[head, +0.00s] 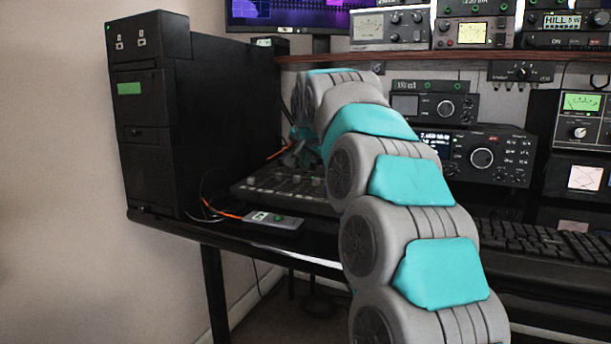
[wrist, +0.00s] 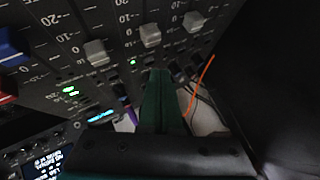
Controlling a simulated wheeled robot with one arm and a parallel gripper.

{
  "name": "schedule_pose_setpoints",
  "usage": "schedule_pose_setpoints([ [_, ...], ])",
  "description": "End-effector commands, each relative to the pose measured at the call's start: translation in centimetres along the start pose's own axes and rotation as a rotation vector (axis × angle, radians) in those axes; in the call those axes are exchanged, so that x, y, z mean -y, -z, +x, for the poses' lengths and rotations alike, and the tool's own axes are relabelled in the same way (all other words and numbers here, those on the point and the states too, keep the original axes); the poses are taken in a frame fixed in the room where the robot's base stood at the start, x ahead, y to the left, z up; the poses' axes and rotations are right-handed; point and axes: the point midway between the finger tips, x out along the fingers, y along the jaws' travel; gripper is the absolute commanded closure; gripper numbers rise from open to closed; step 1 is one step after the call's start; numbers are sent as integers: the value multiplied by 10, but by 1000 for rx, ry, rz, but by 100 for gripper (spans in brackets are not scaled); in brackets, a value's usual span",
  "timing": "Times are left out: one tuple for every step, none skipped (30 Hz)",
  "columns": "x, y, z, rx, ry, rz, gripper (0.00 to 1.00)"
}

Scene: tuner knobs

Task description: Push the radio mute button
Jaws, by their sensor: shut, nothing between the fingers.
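My gripper (wrist: 160,75) shows in the wrist view as dark green fingers pressed together, with nothing between them. Its tips are over or close to the lower edge of a grey fader panel (wrist: 110,20); I cannot tell if they touch. A small green light (wrist: 133,62) is just left of the tips. In the head view my arm hides most of the gripper, above the fader panel (head: 285,182). A black radio (head: 480,155) with a lit display and large knob stands right of my arm. I cannot make out which control is the mute button.
A tall black computer tower (head: 150,110) stands left of the panel. A small grey box (head: 272,220) with an orange cable lies at the desk's front edge. A keyboard (head: 540,240) is at right. A shelf (head: 450,58) with more radio units is above.

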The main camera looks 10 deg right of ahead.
Motion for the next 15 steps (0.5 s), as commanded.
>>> schedule_pose_setpoints([
  [0,0,0,0,0,0,100],
  [0,0,0,0,0,0,100],
  [0,-1,1,0,0,0,100],
  [-1,-1,1,0,0,0,100],
  [-1,-1,1,0,0,0,100],
  [-1,-1,2,0,0,0,100],
  [-1,-1,2,0,0,0,100],
  [-2,-1,2,0,0,0,100],
  [-2,-2,2,0,0,0,100],
  [-2,-2,2,0,0,0,100],
  [-2,-2,3,0,0,0,100],
  [-2,-2,3,0,0,0,100],
  [-2,-2,3,0,0,0,100],
  [-3,-3,4,0,0,0,100],
  [-3,-3,4,0,0,0,100],
])
